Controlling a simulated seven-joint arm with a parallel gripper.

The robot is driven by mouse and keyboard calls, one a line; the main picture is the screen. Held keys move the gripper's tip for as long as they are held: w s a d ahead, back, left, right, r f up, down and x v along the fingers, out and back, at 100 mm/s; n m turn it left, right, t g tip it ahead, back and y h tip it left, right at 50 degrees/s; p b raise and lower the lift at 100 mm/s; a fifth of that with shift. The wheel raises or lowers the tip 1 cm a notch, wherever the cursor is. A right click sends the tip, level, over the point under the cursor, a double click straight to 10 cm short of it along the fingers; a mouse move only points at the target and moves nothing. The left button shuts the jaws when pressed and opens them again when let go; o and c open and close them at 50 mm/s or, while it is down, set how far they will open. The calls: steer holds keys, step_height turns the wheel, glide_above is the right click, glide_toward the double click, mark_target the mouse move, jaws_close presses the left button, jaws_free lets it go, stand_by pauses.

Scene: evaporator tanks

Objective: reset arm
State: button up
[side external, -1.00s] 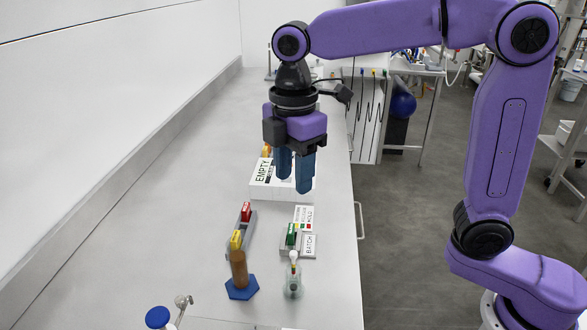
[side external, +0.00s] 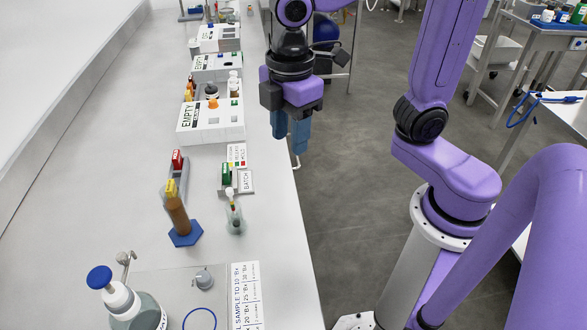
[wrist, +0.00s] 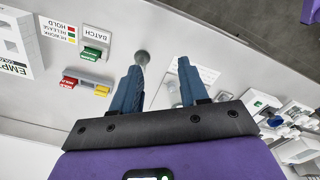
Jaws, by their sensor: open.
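My gripper (side external: 290,143) hangs pointing down near the right edge of the long grey bench (side external: 120,170) in the side external view. Its two blue fingers are apart with nothing between them. In the wrist view my gripper (wrist: 159,66) shows both fingers spread. A grey round object (wrist: 141,57) appears beside the left fingertip there; I cannot tell what it is. The task names no other object.
A white EMPTY box (side external: 212,122) stands left of my gripper. Nearer are a BATCH block (side external: 245,182), a red-and-yellow rack (side external: 178,178), a brown tube (side external: 177,215) on a blue base, a small clear bottle (side external: 235,215) and a blue-capped bottle (side external: 130,302). Floor lies right of the bench.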

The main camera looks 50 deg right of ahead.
steer(key=s+d+f+m, duration=0.2)
steer(key=s+d+f, duration=0.3)
steer(key=s+d, duration=0.4)
steer(key=s, duration=0.3)
steer(key=shift+f+m, duration=0.2)
steer(key=shift+m, duration=0.1)
